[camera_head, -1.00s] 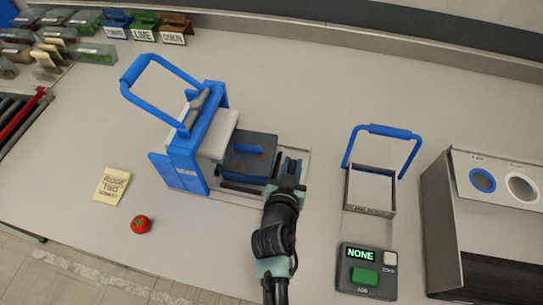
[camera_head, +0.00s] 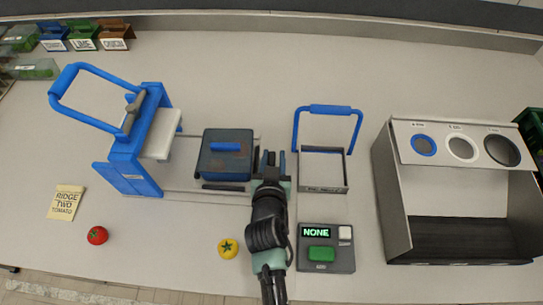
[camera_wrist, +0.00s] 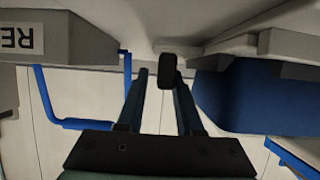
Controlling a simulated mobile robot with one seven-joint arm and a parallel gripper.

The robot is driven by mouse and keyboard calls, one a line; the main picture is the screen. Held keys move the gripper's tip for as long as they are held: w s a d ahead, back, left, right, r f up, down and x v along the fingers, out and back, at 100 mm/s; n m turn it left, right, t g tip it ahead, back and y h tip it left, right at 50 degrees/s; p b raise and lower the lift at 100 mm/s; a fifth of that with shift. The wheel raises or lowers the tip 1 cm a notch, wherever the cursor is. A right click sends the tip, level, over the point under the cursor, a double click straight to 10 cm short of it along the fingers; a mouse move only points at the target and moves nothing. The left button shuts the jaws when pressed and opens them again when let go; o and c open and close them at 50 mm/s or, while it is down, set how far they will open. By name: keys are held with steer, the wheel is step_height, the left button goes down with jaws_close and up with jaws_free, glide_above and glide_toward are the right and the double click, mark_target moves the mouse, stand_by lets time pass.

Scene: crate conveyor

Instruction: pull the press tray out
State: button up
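The press tray (camera_head: 211,168) is a dark grey-blue box with a blue bar on top. It stands on a pale rail, out to the right of the blue press (camera_head: 136,150), with a gap between them. My gripper (camera_head: 270,160) points down just right of the tray's right side. In the wrist view my gripper's two fingers (camera_wrist: 157,80) are apart, with a small dark block (camera_wrist: 168,68) at the right fingertip. I cannot tell whether they clamp it. The tray's blue side seems to show at the right in the wrist view (camera_wrist: 235,100).
A frame with a blue handle (camera_head: 328,110) stands close right of my gripper. Below it is a panel reading NONE (camera_head: 327,262). A grey bin with round holes (camera_head: 393,190) is at the right. A red tomato (camera_head: 97,235) and a yellow one (camera_head: 228,248) lie in front.

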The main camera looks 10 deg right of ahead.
steer(key=shift+o, duration=1.2)
steer(key=shift+d, duration=0.1)
steer(key=b+v, duration=0.1)
steer(key=v, duration=1.2)
steer(key=shift+b, duration=0.3)
